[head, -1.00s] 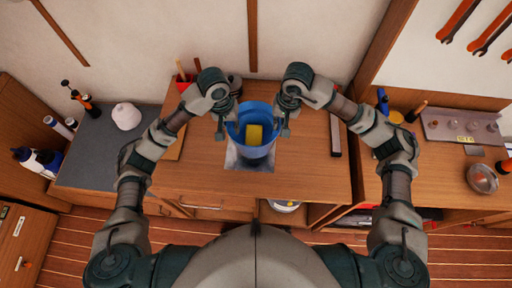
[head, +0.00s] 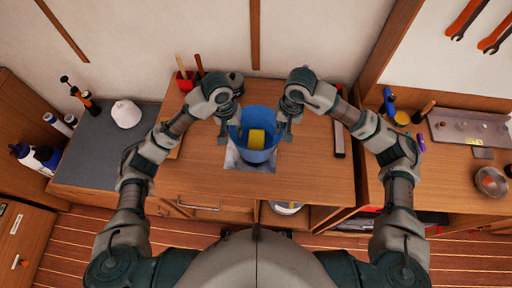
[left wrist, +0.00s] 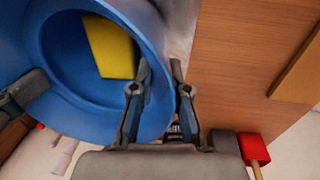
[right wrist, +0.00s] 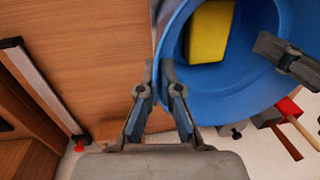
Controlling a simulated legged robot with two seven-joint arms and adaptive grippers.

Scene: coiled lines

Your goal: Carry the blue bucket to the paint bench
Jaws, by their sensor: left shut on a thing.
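The blue bucket (head: 271,122) is upright in front of me, with a yellow block (head: 257,139), perhaps a sponge, inside. It is over a grey square (head: 234,160) on the middle wooden bench; I cannot tell if it touches it. My left gripper (head: 229,133) is shut on the bucket's left rim; the left wrist view shows the fingers (left wrist: 159,75) on either side of the wall. My right gripper (head: 286,130) is at the right rim; the right wrist view shows its fingers (right wrist: 159,72) close together around the wall. I cannot tell which bench is the paint bench.
A grey-topped bench (head: 98,165) with a white shape (head: 126,114) is at left. At right, a bench holds a metal tray (head: 445,130) and a round dish (head: 490,181). The middle bench's front is clear.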

